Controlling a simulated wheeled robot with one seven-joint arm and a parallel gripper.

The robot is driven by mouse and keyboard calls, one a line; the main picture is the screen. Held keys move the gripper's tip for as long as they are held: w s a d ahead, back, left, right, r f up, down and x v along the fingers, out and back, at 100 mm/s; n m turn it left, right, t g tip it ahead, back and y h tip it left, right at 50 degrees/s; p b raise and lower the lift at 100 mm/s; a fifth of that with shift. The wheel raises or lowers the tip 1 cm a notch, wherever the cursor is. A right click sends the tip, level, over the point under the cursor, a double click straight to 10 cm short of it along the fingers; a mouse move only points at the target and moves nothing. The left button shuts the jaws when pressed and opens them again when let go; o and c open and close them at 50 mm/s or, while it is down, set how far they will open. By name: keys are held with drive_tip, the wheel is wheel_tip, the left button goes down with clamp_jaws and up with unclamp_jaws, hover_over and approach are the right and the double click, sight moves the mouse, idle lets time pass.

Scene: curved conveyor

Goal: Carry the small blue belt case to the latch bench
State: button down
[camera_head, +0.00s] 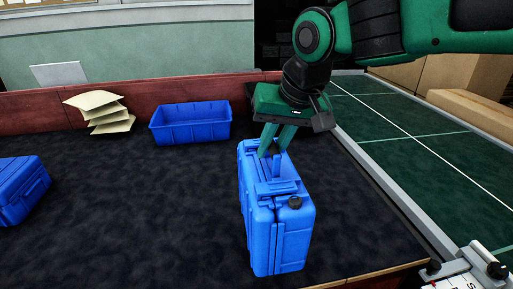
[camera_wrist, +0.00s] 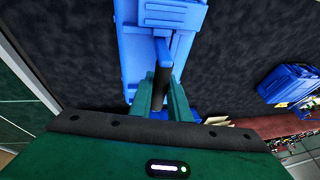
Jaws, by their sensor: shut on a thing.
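A small blue case (camera_head: 275,225) stands upright over the dark bench top (camera_head: 150,215) in the head view. My gripper (camera_head: 273,150) is above it, pointing down, with its green fingers shut on the top handle of the case. In the wrist view the blue case (camera_wrist: 160,35) fills the upper middle, and my gripper's fingers (camera_wrist: 162,95) close around its dark grip. I cannot tell whether the bottom of the case touches the bench top.
Another blue case (camera_head: 20,190) lies at the far left. A blue open bin (camera_head: 190,124) and a stack of cream sheets (camera_head: 103,110) sit at the back. A green conveyor belt (camera_head: 430,140) with a grey rail (camera_head: 395,195) runs along the right. The bench's middle left is clear.

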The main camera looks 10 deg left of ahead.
sight(295, 166)
drive_tip(key=w+d+f, duration=0.2)
drive_tip(key=f, duration=0.1)
drive_tip(key=w+d+f, duration=0.2)
drive_tip(key=f, duration=0.1)
drive_tip(key=w+d+f, duration=0.1)
drive_tip(key=w+f, duration=0.2)
drive_tip(key=shift+d+f, duration=0.15)
drive_tip(key=shift+d, duration=0.25)
drive_tip(key=c, duration=1.7)
unclamp_jaws()
drive_tip(key=shift+s+f, duration=0.1)
drive_tip(key=shift+o, duration=0.2)
drive_tip(key=v, duration=1.2)
